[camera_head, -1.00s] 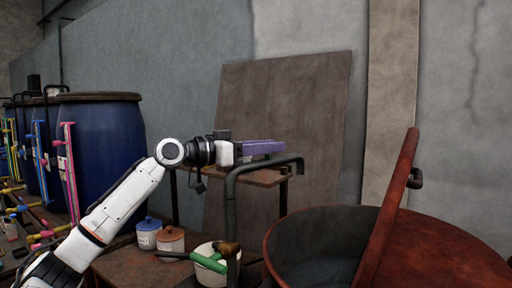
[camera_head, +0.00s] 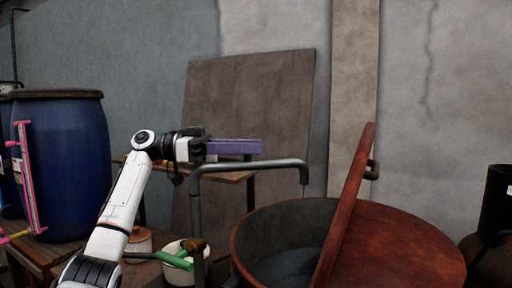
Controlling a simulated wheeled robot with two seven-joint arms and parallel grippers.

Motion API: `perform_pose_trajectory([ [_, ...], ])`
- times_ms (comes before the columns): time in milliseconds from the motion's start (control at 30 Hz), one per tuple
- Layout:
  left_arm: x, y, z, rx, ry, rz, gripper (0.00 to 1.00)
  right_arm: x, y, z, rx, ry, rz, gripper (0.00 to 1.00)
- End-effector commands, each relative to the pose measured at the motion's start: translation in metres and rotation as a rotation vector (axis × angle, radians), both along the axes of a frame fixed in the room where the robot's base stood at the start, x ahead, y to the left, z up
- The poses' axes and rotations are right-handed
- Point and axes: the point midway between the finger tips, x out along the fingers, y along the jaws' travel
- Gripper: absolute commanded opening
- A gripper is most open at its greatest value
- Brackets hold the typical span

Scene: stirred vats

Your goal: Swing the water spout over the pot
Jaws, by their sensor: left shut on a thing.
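The water spout (camera_head: 250,166) is a dark grey bent pipe. Its upright post stands left of the pot, and its arm reaches right to a down-turned tip. In the head view the tip shows above the pot (camera_head: 240,235), near its back rim. The pot is a round reddish-brown vat with a dark grey inside. My left gripper (camera_head: 235,147) has long purple fingers lying along the spout's horizontal arm, at its upper edge. It is shut on the spout, though the exact contact is hard to see. My right gripper is not in view.
A white pot (camera_head: 173,250) with a green-handled tool is left of the post, near a lidded jar (camera_head: 139,242). Blue barrels (camera_head: 65,160) stand at left. A brown board (camera_head: 250,90) leans on the wall.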

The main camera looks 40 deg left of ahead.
Motion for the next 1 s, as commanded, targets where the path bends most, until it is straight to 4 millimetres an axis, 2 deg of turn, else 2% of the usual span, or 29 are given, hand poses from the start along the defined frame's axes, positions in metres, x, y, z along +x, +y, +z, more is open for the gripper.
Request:
perform_pose_trajectory([
  [467,-0.0027,0.0002,-0.0025,0.006,0.006,-0.012,0.0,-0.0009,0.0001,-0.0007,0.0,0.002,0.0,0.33],
  [500,-0.0028,0.0002,-0.0026,0.006,0.006,-0.012,0.32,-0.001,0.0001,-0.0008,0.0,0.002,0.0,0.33],
  [600,-0.0027,0.0004,-0.0022,0.006,0.006,-0.011,0.46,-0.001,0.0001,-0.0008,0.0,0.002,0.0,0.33],
  [867,-0.0029,0.001,-0.0013,0.003,0.004,-0.01,0.46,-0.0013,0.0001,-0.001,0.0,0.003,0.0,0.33],
  [1000,-0.0084,0.0093,-0.0016,0.003,0.003,-0.007,0.46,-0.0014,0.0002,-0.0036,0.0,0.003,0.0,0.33],
])
